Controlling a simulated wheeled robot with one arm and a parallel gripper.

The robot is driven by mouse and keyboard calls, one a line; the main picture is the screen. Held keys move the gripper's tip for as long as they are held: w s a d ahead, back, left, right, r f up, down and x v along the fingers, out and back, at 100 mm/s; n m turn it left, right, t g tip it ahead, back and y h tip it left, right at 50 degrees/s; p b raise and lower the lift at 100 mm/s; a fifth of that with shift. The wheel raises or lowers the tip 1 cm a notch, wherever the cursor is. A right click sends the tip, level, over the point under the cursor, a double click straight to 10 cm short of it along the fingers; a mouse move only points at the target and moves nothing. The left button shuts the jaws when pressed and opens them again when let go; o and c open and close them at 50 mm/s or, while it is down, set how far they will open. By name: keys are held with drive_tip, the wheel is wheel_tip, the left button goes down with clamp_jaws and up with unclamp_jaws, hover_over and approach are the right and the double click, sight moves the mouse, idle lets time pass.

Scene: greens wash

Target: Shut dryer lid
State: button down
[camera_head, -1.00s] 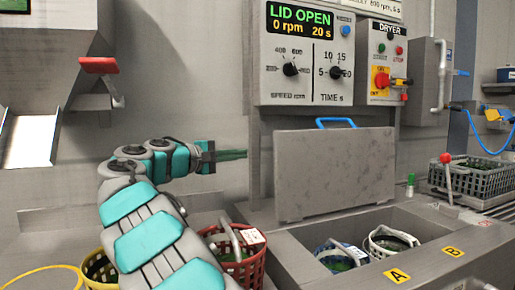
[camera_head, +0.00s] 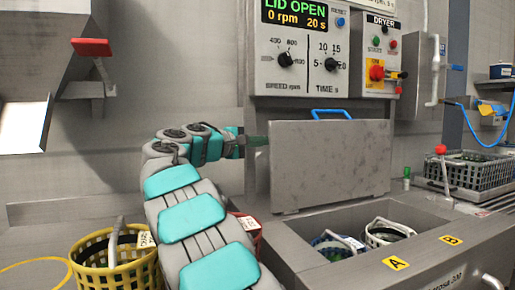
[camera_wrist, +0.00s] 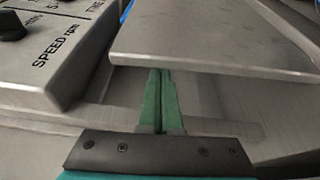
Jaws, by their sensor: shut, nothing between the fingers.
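The dryer lid (camera_head: 330,165) is a grey metal panel with a blue handle (camera_head: 331,114) on its top edge. It stands upright at the back of the dryer opening, and the display above reads "LID OPEN". My gripper (camera_head: 257,141) is shut and empty, its green fingers at the lid's left edge. In the wrist view the closed fingers (camera_wrist: 160,85) point at the edge of the lid (camera_wrist: 215,38), with their tips right at it. I cannot tell whether they touch it or pass behind it.
Two baskets, one blue (camera_head: 334,247) and one white (camera_head: 389,233), sit in the open dryer well. The control panel (camera_head: 300,50) is behind the lid. A yellow basket (camera_head: 113,268) and a partly hidden red basket (camera_head: 247,227) stand in front at left. A dark crate (camera_head: 476,170) is at right.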

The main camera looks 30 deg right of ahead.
drive_tip(key=shift+s, duration=0.4)
drive_tip(key=s+f+m+h+b, duration=0.1)
drive_tip(key=s+m+b, duration=0.3)
drive_tip(key=s+b, duration=0.8)
drive_tip(key=shift+s+a+f+m, duration=0.35)
drive_tip(key=shift+s+f, duration=0.15)
drive_tip(key=shift+s, duration=0.15)
drive_tip(key=shift+w, duration=0.1)
